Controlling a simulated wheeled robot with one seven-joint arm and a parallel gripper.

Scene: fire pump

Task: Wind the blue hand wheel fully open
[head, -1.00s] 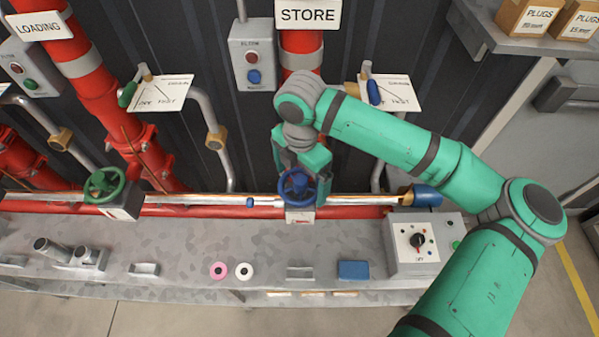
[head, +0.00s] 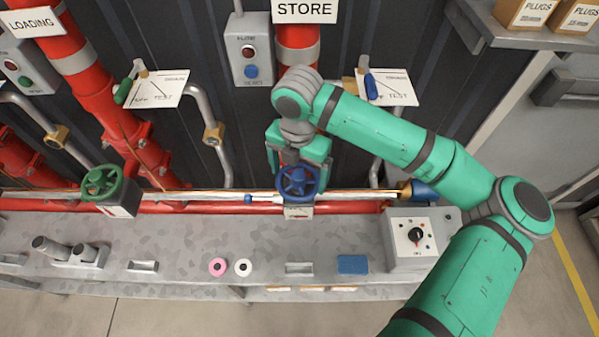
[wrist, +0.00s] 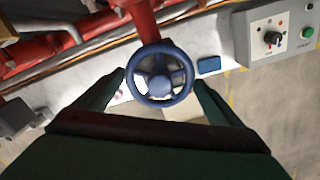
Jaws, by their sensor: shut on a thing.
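The blue hand wheel (head: 297,181) sits on its valve on the red pipe under the STORE sign (head: 304,11). My gripper (head: 298,166) is at the wheel from behind and above in the head view. In the wrist view the blue wheel (wrist: 160,98) lies between my two fingers (wrist: 160,80), one on each side of its rim. The gripper is shut on the wheel. A small plate (head: 299,211) shows below the wheel. How far the valve is open cannot be read.
A green hand wheel (head: 102,182) stands to the left under the LOADING sign (head: 33,21). A grey control box (head: 420,241) is at the right of the bench. A blue block (head: 353,264) and pink and white rings (head: 217,267) lie on the bench (head: 185,240).

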